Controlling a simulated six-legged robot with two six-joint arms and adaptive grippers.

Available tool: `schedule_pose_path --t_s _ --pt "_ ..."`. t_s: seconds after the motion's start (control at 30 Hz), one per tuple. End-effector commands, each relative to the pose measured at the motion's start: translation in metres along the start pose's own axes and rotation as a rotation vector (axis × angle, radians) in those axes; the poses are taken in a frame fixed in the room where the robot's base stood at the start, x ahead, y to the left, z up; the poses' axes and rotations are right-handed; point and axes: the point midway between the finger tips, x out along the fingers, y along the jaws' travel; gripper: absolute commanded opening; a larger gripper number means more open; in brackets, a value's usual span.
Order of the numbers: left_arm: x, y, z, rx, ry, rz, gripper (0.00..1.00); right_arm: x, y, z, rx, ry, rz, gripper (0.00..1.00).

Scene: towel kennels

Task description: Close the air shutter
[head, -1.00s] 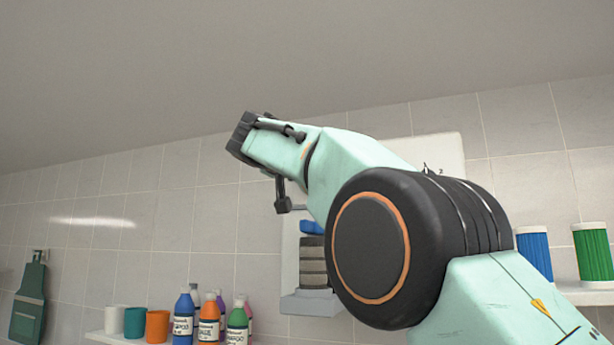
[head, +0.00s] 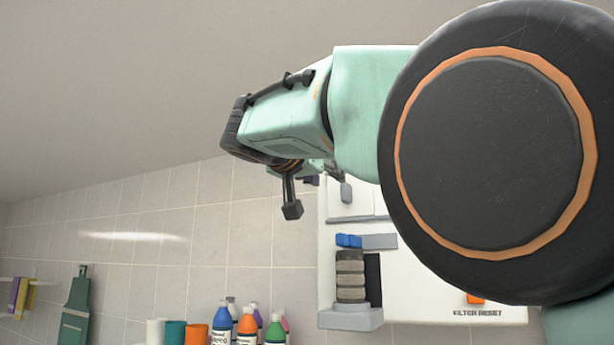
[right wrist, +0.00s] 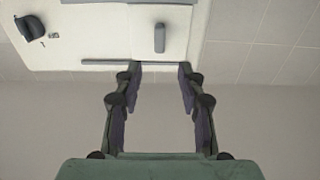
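A white wall panel (head: 410,285) hangs on the tiled wall. A pale plate with an upright grey handle (head: 346,190), seemingly the air shutter, is at its upper left, partly hidden by my right arm. In the right wrist view the plate (right wrist: 116,38) shows with the grey handle (right wrist: 160,38) standing off it and a grey rail (right wrist: 110,62) along its edge. My right gripper (right wrist: 160,72) is open and empty, its dark purple-padded fingers apart, the handle beyond them and not between them. In the head view its fingers (head: 318,178) are mostly hidden. My left gripper is not in view.
A ribbed grey stack (head: 351,276) with a blue clip (head: 349,240) sits on the panel's lower left. An orange button (head: 475,298) is above the FILTER RESET label. A dark knob (right wrist: 32,28) shows in the right wrist view. Bottles (head: 248,328) stand below left.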

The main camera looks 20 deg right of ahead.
Motion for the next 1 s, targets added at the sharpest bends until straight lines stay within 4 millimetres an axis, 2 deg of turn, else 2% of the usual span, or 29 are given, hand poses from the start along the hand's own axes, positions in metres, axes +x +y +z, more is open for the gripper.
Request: schedule_pose_path --t_s 0.1,0.23,0.8,0.9,0.97,1.0 --pt "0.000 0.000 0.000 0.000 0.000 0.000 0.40 -0.015 0.000 -0.001 -0.001 0.002 -0.001 0.40" --pt "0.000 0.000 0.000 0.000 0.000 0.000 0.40 -0.021 0.000 0.000 0.000 0.000 0.000 0.40" --pt "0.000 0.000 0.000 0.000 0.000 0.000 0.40 -0.021 -0.001 0.001 -0.002 -0.002 -0.001 0.40" --pt "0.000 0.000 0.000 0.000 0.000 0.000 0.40 -0.014 -0.009 0.017 -0.032 -0.027 -0.018 0.40" --pt "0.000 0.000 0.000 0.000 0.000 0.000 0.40 -0.005 -0.020 0.039 -0.070 -0.062 -0.042 0.40" --pt "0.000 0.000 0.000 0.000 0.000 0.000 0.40 0.002 -0.028 0.058 -0.103 -0.090 -0.063 0.40"
